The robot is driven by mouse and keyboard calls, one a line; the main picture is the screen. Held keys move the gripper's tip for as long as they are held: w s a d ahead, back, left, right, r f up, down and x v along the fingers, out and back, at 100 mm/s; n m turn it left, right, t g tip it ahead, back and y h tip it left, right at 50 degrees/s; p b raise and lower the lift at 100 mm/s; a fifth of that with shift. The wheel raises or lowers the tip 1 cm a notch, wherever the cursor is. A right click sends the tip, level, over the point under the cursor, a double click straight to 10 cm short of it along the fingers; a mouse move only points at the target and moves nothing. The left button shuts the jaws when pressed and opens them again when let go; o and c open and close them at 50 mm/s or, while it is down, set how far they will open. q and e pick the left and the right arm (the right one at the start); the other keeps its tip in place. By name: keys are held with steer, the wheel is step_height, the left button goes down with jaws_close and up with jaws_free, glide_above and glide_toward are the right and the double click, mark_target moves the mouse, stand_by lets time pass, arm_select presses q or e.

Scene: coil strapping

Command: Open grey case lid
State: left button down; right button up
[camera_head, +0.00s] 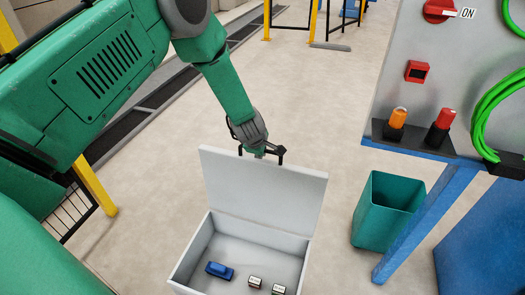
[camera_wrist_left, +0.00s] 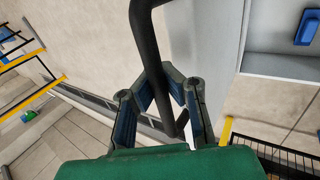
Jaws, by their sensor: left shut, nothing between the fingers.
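The grey case (camera_head: 258,243) stands on the floor with its lid (camera_head: 262,190) raised, roughly upright at the far side. A black handle (camera_head: 280,154) is at the lid's top edge. My left gripper (camera_head: 262,153) is at this handle. In the left wrist view its fingers (camera_wrist_left: 168,75) are closed, with the black handle (camera_wrist_left: 145,38) running across them; I cannot tell whether they touch it. My right gripper is not in view.
A teal bin (camera_head: 388,210) stands right of the case, beside a blue table leg (camera_head: 425,225). A grey panel (camera_head: 435,70) with a red switch, orange and red items, and green cable is at the right. Open floor lies behind the case.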

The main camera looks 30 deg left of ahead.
arm_select(q)
steer(key=shift+w+a+r, duration=0.1)
steer(key=shift+w+r, duration=0.25)
steer(key=shift+r, duration=0.1)
steer(key=c, duration=1.6)
jaws_free()
steer(key=shift+o, duration=0.2)
steer(key=shift+s, duration=0.3)
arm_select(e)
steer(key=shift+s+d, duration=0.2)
arm_select(q)
steer(key=shift+f, duration=0.1)
steer(key=v, duration=1.2)
steer(key=shift+d, duration=0.25)
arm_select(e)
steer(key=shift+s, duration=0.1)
arm_select(q)
steer(key=shift+a+f, duration=0.1)
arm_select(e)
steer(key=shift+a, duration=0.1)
arm_select(q)
steer(key=shift+s, duration=0.1)
